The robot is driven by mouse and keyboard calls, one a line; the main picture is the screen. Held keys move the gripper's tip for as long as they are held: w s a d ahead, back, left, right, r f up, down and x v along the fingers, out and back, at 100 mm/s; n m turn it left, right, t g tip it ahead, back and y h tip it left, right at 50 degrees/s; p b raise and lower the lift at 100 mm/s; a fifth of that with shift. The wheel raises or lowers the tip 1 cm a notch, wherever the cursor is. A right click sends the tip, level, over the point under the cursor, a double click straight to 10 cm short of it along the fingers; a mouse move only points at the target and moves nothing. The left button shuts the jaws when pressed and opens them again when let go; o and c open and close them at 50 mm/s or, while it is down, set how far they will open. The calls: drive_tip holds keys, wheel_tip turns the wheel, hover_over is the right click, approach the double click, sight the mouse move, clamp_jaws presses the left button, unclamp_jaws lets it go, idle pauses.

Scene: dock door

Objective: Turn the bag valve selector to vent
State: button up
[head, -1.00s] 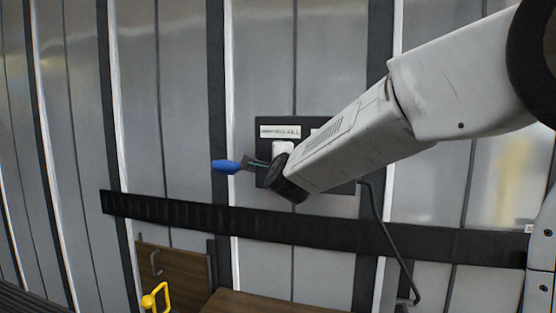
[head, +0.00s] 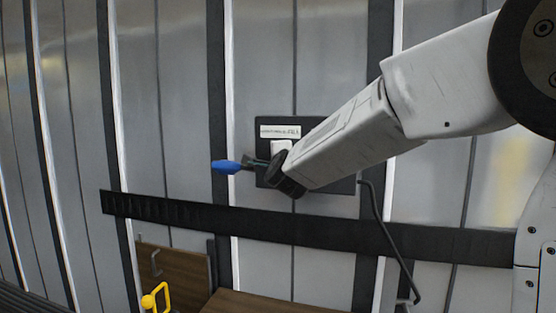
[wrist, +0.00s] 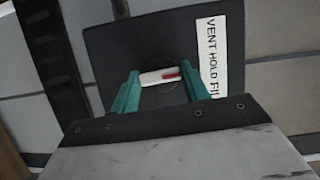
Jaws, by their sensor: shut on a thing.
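In the wrist view, the bag valve selector (wrist: 150,78) is a small white bar with a red mark at its right end. It sits on a dark panel (wrist: 120,45) beside a white label (wrist: 211,60) reading VENT, HOLD and a cut-off FIL. The red end points roughly towards HOLD. The teal fingers of my gripper (wrist: 160,88) are shut on the selector, one at each side. In the head view, my gripper (head: 262,163) is in front of the left part of the panel (head: 345,187), below the label (head: 280,131); the selector's grip is hard to see there.
A blue-ended thing (head: 225,167) shows just left of the panel. A black rail (head: 180,210) crosses the ribbed wall below. A dark cable (head: 375,210) hangs at right. A brown board (head: 175,270) and a yellow hook-like thing (head: 157,297) are at lower left.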

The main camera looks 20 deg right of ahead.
drive_tip(key=shift+a+r+n+g+h, duration=0.1)
drive_tip(key=shift+n+g+h, duration=0.15)
drive_tip(key=shift+n+g, duration=0.65)
drive_tip(key=shift+d+r+n+g+h, duration=0.1)
drive_tip(key=shift+n+g+h, duration=0.15)
drive_tip(key=shift+n, duration=1.25)
drive_tip(key=shift+a+r+n+g+h, duration=0.1)
drive_tip(key=shift+n+g+h, duration=0.1)
drive_tip(key=shift+n+g, duration=0.75)
drive_tip(key=shift+n+t, duration=0.3)
drive_tip(key=shift+n, duration=0.15)
drive_tip(key=o, duration=1)
drive_tip(key=shift+v, duration=3.8)
